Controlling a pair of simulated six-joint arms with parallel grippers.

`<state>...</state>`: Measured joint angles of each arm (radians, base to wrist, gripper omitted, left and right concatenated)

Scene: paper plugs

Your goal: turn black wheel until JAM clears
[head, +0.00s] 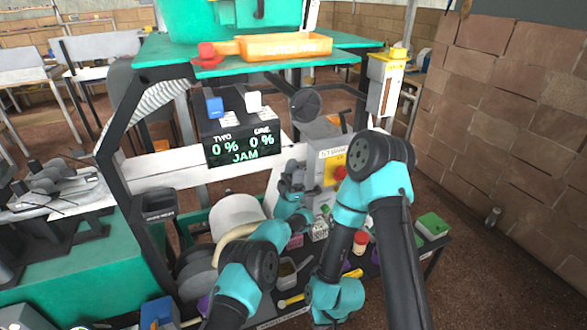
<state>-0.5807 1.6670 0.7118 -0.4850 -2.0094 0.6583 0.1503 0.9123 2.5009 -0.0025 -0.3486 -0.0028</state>
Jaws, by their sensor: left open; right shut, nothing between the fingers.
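The black wheel (305,104) is a dark disc on the machine, right of the display. The black display (245,148) reads TWO 0 % and ONE 0 %, with JAM in green below. My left gripper (292,172) is open, below the wheel and apart from it, in front of the machine's lower front. My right arm bends down from its elbow, and its wrist and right gripper (335,302) are low over the lower shelf, far below the wheel. The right gripper is shut and empty; its fingertips are hard to make out.
A blue block (214,107) and a white block (253,102) sit above the display. An orange tray (284,46) and a red knob (207,52) are on the green top. A yellow-topped post (387,78) stands at right. Small items crowd the lower shelf.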

